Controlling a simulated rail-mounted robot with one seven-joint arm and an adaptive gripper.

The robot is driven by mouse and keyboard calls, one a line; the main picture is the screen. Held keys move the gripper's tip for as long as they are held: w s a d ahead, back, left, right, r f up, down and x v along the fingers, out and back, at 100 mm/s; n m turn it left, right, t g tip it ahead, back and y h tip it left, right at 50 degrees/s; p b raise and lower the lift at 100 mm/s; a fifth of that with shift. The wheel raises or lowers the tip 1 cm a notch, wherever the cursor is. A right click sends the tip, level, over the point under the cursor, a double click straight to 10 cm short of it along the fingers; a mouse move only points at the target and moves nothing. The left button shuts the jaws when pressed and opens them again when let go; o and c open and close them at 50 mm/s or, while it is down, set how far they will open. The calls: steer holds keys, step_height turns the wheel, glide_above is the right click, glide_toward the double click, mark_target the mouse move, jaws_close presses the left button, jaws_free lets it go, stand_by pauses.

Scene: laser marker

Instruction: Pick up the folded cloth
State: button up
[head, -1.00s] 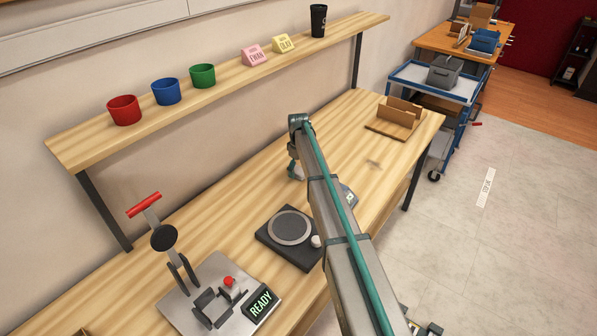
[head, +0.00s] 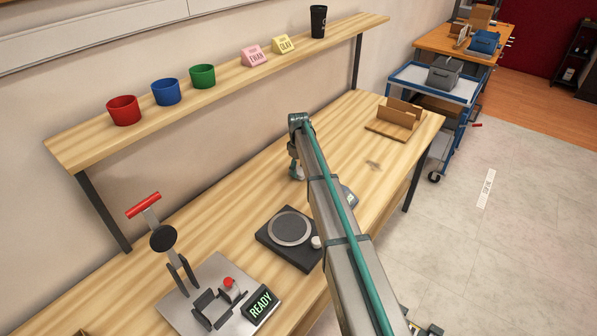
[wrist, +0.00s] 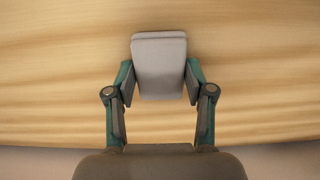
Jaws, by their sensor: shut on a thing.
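The folded cloth (wrist: 160,68) is a light grey, rounded block between the two fingers of my gripper (wrist: 158,85) in the wrist view. The fingers are shut on its left and right sides. The wooden bench top shows behind it; I cannot tell how far the cloth is above the wood. In the head view my gripper (head: 296,172) is small and partly hidden at the end of my arm, over the back of the bench. The cloth cannot be made out clearly there.
A dark round-plate device (head: 290,229) and a lever press (head: 212,300) with a READY display stand on the bench (head: 225,215). A wooden holder (head: 400,118) stands at the far right end. A shelf (head: 225,90) with cups and name blocks runs above the back.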

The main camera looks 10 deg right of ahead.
steer(key=shift+r, duration=0.3)
steer(key=s+a+r+b, duration=0.5)
steer(key=s+a+r, duration=0.1)
steer(key=s+r, duration=0.5)
steer(key=shift+s+a+r, duration=0.15)
steer(key=shift+s+r, duration=0.25)
steer(key=shift+s, duration=0.35)
steer(key=o, duration=0.5)
steer(key=c, duration=0.5)
steer(key=shift+r, duration=0.1)
